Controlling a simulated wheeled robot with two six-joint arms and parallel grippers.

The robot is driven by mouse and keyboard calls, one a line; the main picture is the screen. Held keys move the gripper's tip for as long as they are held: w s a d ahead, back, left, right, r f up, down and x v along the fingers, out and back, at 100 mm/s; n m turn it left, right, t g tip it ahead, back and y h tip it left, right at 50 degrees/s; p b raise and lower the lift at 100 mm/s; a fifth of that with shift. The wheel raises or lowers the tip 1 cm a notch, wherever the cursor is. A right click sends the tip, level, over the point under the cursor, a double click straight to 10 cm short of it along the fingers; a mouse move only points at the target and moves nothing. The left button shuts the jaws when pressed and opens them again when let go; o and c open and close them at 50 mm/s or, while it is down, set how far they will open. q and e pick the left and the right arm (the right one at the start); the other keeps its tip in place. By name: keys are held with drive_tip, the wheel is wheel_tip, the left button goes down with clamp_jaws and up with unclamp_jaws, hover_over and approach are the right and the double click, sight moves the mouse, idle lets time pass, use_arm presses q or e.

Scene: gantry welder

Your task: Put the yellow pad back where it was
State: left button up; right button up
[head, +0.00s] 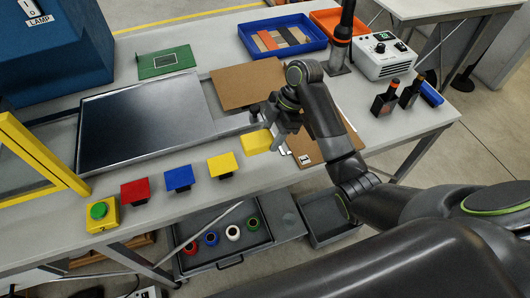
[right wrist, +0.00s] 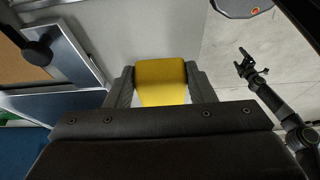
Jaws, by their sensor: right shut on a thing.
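The yellow pad (head: 256,141) is a flat square block near the table's front edge, right of another yellow square (head: 222,164). My right gripper (head: 276,140) is shut on it; I cannot tell whether it touches the table. The other yellow square stands on a dark base, in a row with a blue square (head: 179,178) and a red square (head: 134,192). My left gripper (right wrist: 244,64) shows small in the right wrist view, its fingers apart, away from the pad.
A metal plate (head: 140,120) and a brown board (head: 245,84) lie behind the row. A yellow box with a green button (head: 101,213) stands at the left. Below is an open drawer (head: 215,255) with coloured rings. A grey control box (head: 382,58) stands back right.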

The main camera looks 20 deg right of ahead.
sight(266, 160)
wheel_tip(266, 160, down, 3)
drive_tip(key=shift+f+p, duration=0.1)
drive_tip(key=shift+p, duration=0.55)
wheel_tip(266, 160, down, 4)
drive_tip(key=shift+p, duration=0.4)
drive_tip(key=shift+f, duration=0.35)
drive_tip(key=shift+w+f, duration=0.1)
drive_tip(key=shift+f, duration=0.05)
use_arm(q)
drive_tip(key=shift+a+r, duration=0.1)
drive_tip(key=shift+r, duration=0.4)
use_arm(e)
drive_tip(key=o, duration=1)
drive_tip(key=shift+f, duration=0.15)
drive_tip(key=shift+o, duration=0.2)
